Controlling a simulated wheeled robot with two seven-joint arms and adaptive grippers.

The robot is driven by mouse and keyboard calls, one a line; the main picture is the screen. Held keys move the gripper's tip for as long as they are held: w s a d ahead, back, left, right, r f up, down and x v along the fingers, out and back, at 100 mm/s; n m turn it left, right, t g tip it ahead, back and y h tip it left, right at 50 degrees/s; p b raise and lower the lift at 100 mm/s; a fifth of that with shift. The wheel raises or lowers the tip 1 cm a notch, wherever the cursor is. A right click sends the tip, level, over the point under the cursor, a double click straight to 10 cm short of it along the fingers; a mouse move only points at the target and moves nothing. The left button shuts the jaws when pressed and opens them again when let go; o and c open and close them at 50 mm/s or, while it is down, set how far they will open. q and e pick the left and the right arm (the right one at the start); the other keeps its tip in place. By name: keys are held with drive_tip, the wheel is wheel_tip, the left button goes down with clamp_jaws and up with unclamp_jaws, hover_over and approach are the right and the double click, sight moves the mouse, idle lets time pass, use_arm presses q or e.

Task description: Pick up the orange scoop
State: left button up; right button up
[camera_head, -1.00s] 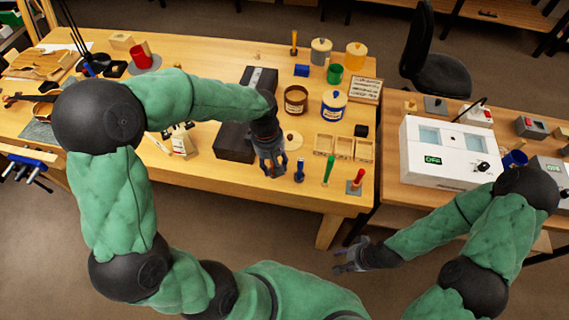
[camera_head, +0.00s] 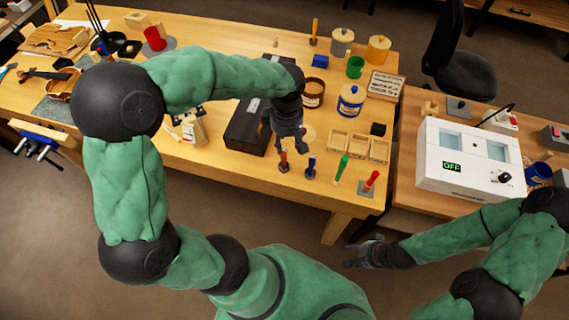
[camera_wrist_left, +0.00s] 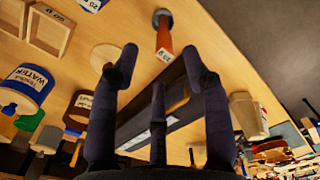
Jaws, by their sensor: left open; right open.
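My right gripper (camera_head: 358,259) is open and empty, off the bench's front edge.
Blue (camera_head: 311,168), green (camera_head: 341,167) and red (camera_head: 370,180) handles stand to the right of the scoop. A dark box (camera_head: 246,128) lies left of my left gripper. Wooden trays (camera_head: 358,146) and a blue-lidded jar (camera_head: 351,101) stand to the right.

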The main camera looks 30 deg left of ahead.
sight(284, 149)
use_arm(q)
drive_tip(key=shift+s+a+f, duration=0.1)
drive_tip(key=shift+f, duration=0.2)
drive_tip(key=f, duration=0.1)
drive_tip(key=f+b, duration=0.1)
drive_tip(key=f, duration=0.1)
drive_tip(key=f+b, duration=0.1)
drive_tip(key=shift+a+f, duration=0.35)
drive_tip(key=shift+f, duration=0.05)
drive_tip(key=shift+r, duration=0.1)
clamp_jaws()
